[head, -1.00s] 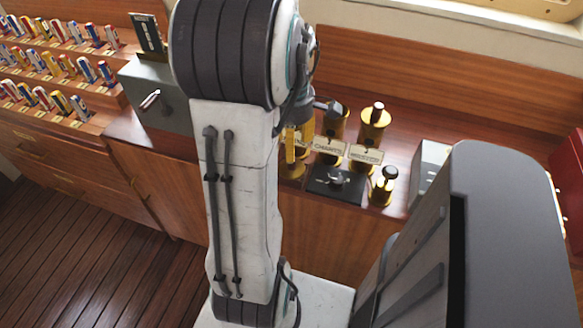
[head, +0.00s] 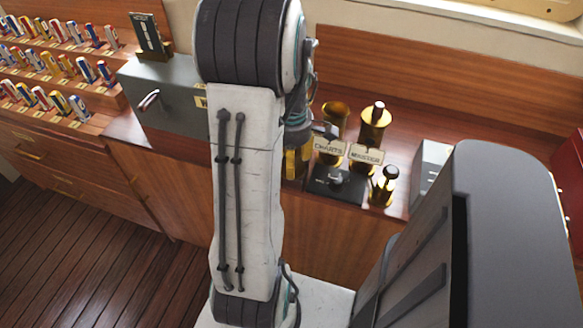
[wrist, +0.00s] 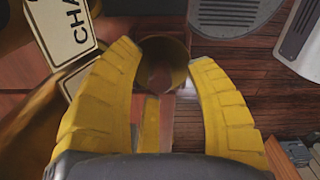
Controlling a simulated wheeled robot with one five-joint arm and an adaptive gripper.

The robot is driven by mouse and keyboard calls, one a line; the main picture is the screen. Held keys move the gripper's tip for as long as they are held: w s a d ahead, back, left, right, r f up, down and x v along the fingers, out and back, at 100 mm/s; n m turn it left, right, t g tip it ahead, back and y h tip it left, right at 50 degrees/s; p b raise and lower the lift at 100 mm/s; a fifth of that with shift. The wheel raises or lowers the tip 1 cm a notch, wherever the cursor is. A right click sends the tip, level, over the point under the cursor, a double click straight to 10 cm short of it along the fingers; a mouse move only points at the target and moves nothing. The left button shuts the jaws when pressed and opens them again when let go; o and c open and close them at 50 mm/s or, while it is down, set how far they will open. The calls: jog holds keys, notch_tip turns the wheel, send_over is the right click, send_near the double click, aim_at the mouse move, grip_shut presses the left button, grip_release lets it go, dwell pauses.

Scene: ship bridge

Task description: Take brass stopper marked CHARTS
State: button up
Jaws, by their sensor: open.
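A round, hollow brass piece (wrist: 163,55) shows between and beyond the fingertips, with nothing visibly clamped. A tag with the letters CHA (wrist: 62,40) hangs at the upper left, by the left finger.
The right pipe (head: 374,125) carries a knobbed top and its own tag. A dark plate with a small lever (head: 335,182) lies in front, beside a dark-knobbed brass piece (head: 384,185). A grey box (head: 165,105) stands left, and another grey unit (head: 428,165) right.

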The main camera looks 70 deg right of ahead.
grip_shut()
dwell(0.3)
jog(key=shift+r, duration=0.1)
